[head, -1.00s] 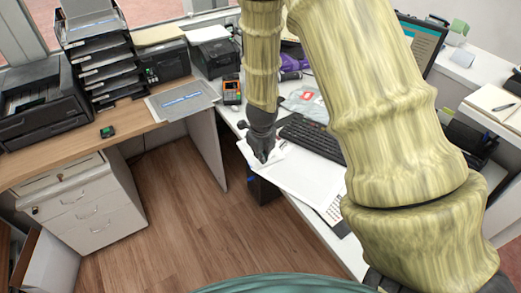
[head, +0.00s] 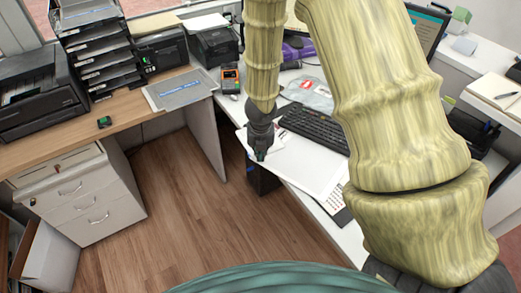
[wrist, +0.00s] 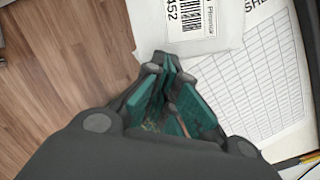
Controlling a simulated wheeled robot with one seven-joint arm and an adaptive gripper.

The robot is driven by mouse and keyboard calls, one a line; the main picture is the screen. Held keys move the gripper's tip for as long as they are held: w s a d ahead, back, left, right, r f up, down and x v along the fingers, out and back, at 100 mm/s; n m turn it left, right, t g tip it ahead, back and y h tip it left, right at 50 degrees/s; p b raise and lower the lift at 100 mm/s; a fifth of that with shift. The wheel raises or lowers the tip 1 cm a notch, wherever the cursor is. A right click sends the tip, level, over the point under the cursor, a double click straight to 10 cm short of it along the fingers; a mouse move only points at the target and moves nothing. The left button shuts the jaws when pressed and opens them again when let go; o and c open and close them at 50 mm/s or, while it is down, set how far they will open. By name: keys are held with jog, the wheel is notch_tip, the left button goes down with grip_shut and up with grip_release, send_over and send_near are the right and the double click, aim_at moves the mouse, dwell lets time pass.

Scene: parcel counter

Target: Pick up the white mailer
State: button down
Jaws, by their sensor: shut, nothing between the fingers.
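The white mailer (wrist: 195,38) lies at the top of the wrist view, with a barcode label on it. It rests partly over a printed grid sheet (wrist: 265,80). In the head view the mailer (head: 279,139) is a small pale patch on the white desk, partly hidden behind my gripper. My gripper (head: 260,158) points down at the desk's left edge. Its teal-padded fingers (wrist: 168,66) are together with nothing between them. In the wrist view the fingertips appear just below the mailer's lower edge; I cannot tell whether they touch it.
A black keyboard (head: 314,129) and a clear bag with a red label (head: 308,92) lie behind the mailer. A card terminal (head: 230,79) stands at the desk's back left. A dark box (head: 262,180) is below the desk edge. Open wooden floor (head: 180,210) lies left.

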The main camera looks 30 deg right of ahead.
aim_at(278, 145)
jog(key=shift+w+d+r+p, duration=0.1)
jog(key=shift+w+d+p, duration=0.25)
jog(key=shift+w+p, duration=0.35)
jog(key=shift+w+d+r+p, duration=0.1)
jog(key=shift+w+d+p, duration=0.25)
jog(key=shift+w+p, duration=0.3)
jog(key=w+d+p, duration=0.1)
jog(key=w, duration=0.1)
jog(key=w+d+p, duration=0.1)
jog(key=w, duration=0.1)
jog(key=w+f+p, duration=0.1)
jog(key=w+p, duration=0.1)
jog(key=shift+d, duration=0.4)
jog(key=shift+f, duration=0.35)
jog(key=shift+s, duration=0.1)
jog(key=shift+s+f, duration=0.1)
jog(key=shift+f, duration=0.1)
jog(key=shift+s+a+f, duration=0.1)
jog(key=shift+s+a, duration=0.2)
jog(key=shift+s, duration=0.25)
